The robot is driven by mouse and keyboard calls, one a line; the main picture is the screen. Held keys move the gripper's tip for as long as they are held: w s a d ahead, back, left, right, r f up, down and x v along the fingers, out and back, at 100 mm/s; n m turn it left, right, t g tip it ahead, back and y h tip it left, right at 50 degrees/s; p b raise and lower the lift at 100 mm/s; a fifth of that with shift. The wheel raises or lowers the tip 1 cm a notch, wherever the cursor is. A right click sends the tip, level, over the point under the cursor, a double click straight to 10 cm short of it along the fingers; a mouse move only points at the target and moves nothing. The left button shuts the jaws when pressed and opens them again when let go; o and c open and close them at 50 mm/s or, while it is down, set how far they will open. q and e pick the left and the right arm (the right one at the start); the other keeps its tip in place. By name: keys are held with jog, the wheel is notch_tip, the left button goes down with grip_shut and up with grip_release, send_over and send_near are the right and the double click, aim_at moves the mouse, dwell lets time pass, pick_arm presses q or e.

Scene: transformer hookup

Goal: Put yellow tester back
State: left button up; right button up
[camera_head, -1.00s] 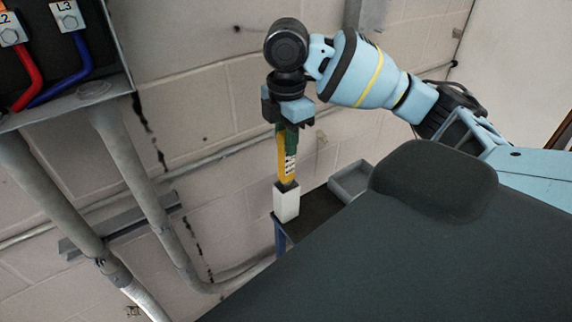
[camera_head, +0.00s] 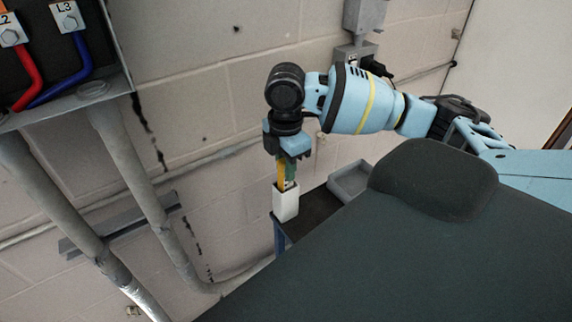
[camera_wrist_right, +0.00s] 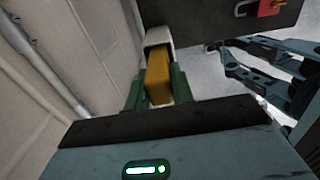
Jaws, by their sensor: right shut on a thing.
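The yellow tester (camera_head: 282,177) is upright in my right gripper (camera_head: 289,162), with its lower part inside the white holder (camera_head: 286,205). The holder stands at the corner of a dark-topped stand. In the right wrist view the tester (camera_wrist_right: 158,78) sits between the green fingers of my right gripper (camera_wrist_right: 158,95), and its far end goes into the white holder (camera_wrist_right: 160,36). The fingers are shut on the tester. The tester's lower end is hidden inside the holder. My left gripper is not in view.
A grey tray (camera_head: 350,181) lies on the stand's dark top (camera_head: 315,208), right of the holder. An open electrical box with red and blue cables (camera_head: 62,50) is at the upper left, with grey pipes (camera_head: 130,165) below. A red padlock (camera_wrist_right: 270,8) shows in the wrist view.

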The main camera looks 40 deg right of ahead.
jog(key=o, duration=1)
jog(key=shift+r, duration=0.1)
notch_tip(320, 180, up, 12)
jog(key=shift+f, duration=0.1)
